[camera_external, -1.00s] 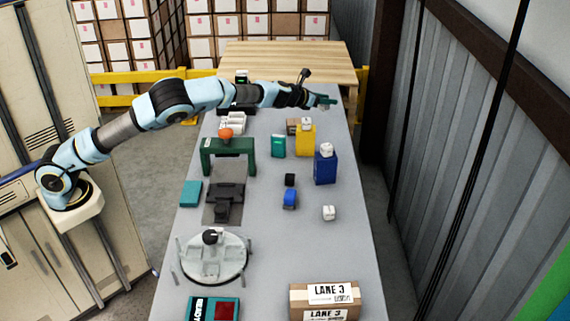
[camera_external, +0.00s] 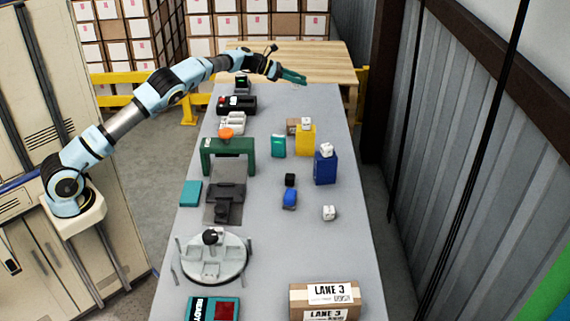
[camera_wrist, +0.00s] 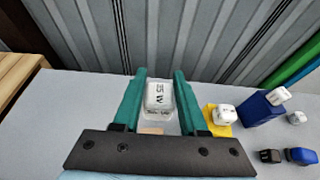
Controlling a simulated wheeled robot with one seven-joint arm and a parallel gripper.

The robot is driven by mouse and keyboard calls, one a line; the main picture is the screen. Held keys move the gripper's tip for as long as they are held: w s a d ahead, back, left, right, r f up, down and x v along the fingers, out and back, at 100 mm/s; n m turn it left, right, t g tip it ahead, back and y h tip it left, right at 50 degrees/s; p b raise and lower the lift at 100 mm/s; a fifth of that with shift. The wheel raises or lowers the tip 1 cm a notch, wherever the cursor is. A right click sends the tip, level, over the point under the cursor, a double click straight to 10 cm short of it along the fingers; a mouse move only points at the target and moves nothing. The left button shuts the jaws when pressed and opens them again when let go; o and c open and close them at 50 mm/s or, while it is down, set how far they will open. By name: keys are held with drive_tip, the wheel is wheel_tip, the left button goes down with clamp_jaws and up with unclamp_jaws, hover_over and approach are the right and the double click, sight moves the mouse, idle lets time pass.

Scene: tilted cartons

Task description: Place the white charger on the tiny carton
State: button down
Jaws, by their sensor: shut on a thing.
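My gripper (camera_external: 293,78) is raised over the far part of the table. In the wrist view, its teal fingers (camera_wrist: 160,80) are shut on a white charger (camera_wrist: 158,97) with dark lettering. The charger is hard to make out in the external view. The tiny brown carton (camera_external: 292,126) stands on the table, left of a yellow box and partly hidden behind it. In the wrist view, a bit of brown carton (camera_wrist: 152,130) shows below the held charger, apart from it as far as I can tell.
A yellow box (camera_external: 306,140) and a blue box (camera_external: 325,170) each carry a white block. Another white block (camera_external: 329,213) lies on the table. A teal box (camera_external: 278,146) and a green arch (camera_external: 205,150) stand left.

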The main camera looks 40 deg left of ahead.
sight(297, 121)
drive_tip(key=f, duration=0.5)
drive_tip(key=f+p, duration=0.1)
drive_tip(key=f, duration=0.4)
drive_tip(key=f+p, duration=0.1)
drive_tip(key=f, duration=0.4)
drive_tip(key=shift+s+a, duration=0.1)
drive_tip(key=shift+a, duration=0.15)
drive_tip(key=shift+f, duration=0.15)
drive_tip(key=shift+c, duration=2.3)
unclamp_jaws()
drive_tip(key=b+v, duration=0.3)
drive_tip(key=v, duration=0.9)
drive_tip(key=shift+a, duration=0.1)
